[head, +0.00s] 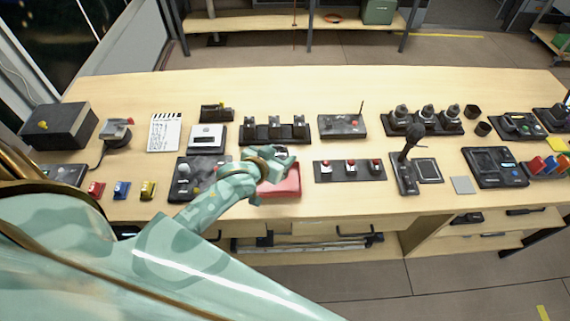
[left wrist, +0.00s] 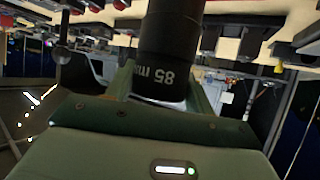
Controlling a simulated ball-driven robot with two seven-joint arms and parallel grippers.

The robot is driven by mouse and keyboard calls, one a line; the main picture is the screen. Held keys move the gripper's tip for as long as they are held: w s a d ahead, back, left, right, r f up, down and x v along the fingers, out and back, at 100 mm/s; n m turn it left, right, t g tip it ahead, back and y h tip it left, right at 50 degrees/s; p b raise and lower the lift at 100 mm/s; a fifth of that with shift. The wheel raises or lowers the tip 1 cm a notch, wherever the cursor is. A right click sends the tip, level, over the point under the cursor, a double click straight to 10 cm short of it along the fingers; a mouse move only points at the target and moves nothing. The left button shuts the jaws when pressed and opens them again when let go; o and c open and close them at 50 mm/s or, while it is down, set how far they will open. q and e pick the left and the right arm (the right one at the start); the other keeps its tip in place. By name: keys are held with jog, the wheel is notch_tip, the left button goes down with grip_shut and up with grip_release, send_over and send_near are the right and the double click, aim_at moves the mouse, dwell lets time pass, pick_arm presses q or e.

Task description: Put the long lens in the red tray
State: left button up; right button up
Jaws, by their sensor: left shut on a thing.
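My left gripper (head: 280,165) reaches over the red tray (head: 290,188) near the front middle of the table. It is shut on a black lens (left wrist: 168,45), which in the left wrist view stands between the green fingers and bears the text "85 mm". The lens hides the view ahead of it there. In the head view the lens cannot be made out at the gripper. The arm and gripper cover part of the tray, and whether the lens touches the tray cannot be told. My right gripper is not in view.
A black panel with several switches (head: 350,170) lies just right of the tray. A black device with knobs (head: 195,177) lies to its left, partly behind my arm. A row of black stands (head: 275,133) is behind. A microphone (head: 412,140) stands further right. The table's back strip is clear.

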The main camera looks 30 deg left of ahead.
pick_arm(q)
jog(key=shift+w+d+f, duration=0.1)
jog(key=shift+w+f, duration=0.6)
jog(key=shift+f, duration=0.1)
jog(key=shift+w+d+f+b, duration=0.2)
jog(key=shift+w+f+b, duration=0.15)
jog(key=shift+f, duration=0.1)
notch_tip(320, 180, down, 4)
jog(key=shift+w+r+b, duration=0.15)
jog(key=shift+r+b, duration=0.1)
jog(key=shift+b, duration=0.15)
jog(key=shift+d+r, duration=0.1)
jog(key=o, duration=1.3)
